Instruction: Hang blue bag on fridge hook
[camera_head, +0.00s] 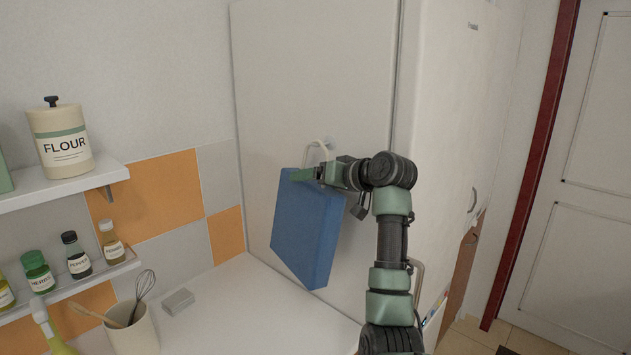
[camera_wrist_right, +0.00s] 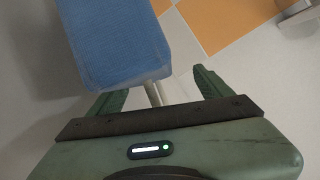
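The blue bag (camera_head: 305,235) is upright and slightly tilted against the side of the white fridge (camera_head: 310,75), above the counter. Its pale handle (camera_head: 308,153) loops up beside a small pale hook (camera_head: 329,144) on the fridge side. I cannot tell whether the loop is over the hook. My right gripper (camera_head: 305,174) is at the bag's top edge. In the right wrist view the right gripper's fingers (camera_wrist_right: 158,84) are spread apart, with the handle (camera_wrist_right: 152,94) between them and the bag (camera_wrist_right: 112,40) just beyond. My left gripper is not in view.
The white counter (camera_head: 255,315) below holds a grey block (camera_head: 178,301) and a utensil cup (camera_head: 134,335) with a whisk. Shelves at left hold a flour jar (camera_head: 62,150) and several bottles. A white door (camera_head: 590,190) stands at right.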

